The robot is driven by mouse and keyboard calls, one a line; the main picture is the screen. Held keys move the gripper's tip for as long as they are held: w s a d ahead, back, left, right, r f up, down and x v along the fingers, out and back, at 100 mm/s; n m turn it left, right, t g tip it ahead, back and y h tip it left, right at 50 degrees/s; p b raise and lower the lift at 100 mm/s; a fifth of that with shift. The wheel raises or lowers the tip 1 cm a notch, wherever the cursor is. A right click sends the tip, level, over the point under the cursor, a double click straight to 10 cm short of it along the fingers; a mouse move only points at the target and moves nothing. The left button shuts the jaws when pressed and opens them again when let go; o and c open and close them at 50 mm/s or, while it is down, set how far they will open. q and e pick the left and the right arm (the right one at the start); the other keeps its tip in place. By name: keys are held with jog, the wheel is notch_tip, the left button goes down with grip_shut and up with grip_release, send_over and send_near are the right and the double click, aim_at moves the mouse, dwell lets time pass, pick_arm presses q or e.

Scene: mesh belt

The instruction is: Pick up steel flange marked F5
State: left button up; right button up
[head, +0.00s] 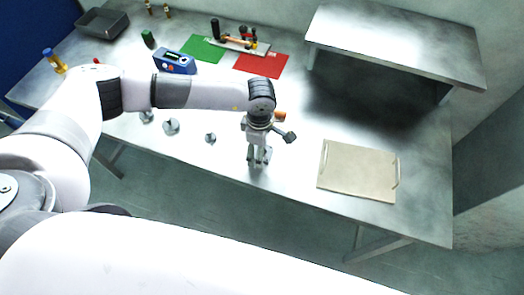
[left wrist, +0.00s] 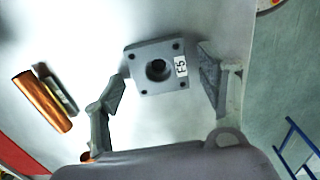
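The steel flange marked F5 (left wrist: 146,84) shows in the left wrist view as a grey square plate with corner holes, a round central bore and a white F5 label on its right side. It lies on the bright steel table. My left gripper (left wrist: 161,80) is open, with one finger on each side of the flange. A gap shows at the right finger; I cannot tell whether the left finger touches. In the head view my left gripper (head: 259,159) points down near the table's front edge and hides the flange. My right gripper is not in view.
Small steel parts (head: 171,127) stand left of the gripper, their marks unreadable. A copper cylinder (left wrist: 42,101) lies beside a dark block (left wrist: 62,88). A beige board (head: 358,171) lies to the right. A raised shelf (head: 395,45), red mat (head: 262,65) and blue device (head: 174,62) are farther back.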

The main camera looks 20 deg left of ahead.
pick_arm(q)
jog(key=c, duration=1.3)
jog(key=shift+c, duration=0.4)
jog(key=shift+r, duration=0.15)
